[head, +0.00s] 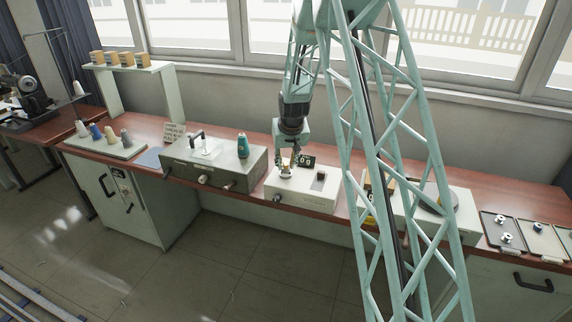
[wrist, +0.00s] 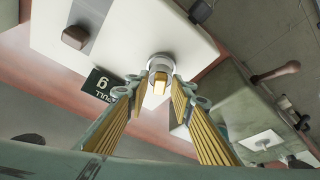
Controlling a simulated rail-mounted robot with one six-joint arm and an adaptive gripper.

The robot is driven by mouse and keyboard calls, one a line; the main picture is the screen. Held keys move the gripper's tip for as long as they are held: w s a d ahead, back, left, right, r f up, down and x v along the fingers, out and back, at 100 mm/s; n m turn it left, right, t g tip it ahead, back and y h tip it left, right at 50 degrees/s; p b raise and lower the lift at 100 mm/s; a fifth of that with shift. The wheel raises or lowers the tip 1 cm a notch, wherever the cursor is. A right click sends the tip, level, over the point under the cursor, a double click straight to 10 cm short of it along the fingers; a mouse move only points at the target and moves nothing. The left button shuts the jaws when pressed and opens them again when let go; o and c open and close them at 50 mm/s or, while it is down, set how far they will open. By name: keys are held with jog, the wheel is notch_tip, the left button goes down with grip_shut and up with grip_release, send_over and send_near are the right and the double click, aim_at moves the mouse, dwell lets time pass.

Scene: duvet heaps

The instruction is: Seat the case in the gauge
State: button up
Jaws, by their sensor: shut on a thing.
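The gauge is a cream box (head: 302,190) on the bench, with a dark block on its top; it also fills the upper left of the wrist view (wrist: 110,28). My gripper (head: 286,167) points down over the left part of the gauge's top. In the wrist view, its two ribbed fingers (wrist: 160,88) are shut on the case (wrist: 160,66), a small silver round piece with a brass-coloured part facing the camera. The case is over or at a round spot on the gauge top. I cannot tell whether it touches or sits in it.
A small dark sign (head: 307,161) stands behind the gauge. A grey box (head: 212,165) with a teal thread spool (head: 243,145) stands to the left. Trays (head: 503,233) with small metal parts lie at far right. My lattice arm blocks the view right of the gauge.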

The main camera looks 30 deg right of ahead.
jog(key=shift+f+b, duration=0.75)
jog(key=shift+f, duration=0.4)
dwell(0.6)
jog(key=o, duration=0.9)
jog(key=shift+r, duration=0.1)
jog(key=v, duration=1.1)
jog(key=shift+s+a+r, duration=0.1)
jog(key=shift+s+r, duration=0.15)
jog(key=shift+r, duration=0.1)
jog(key=shift+r, duration=0.1)
dwell(0.7)
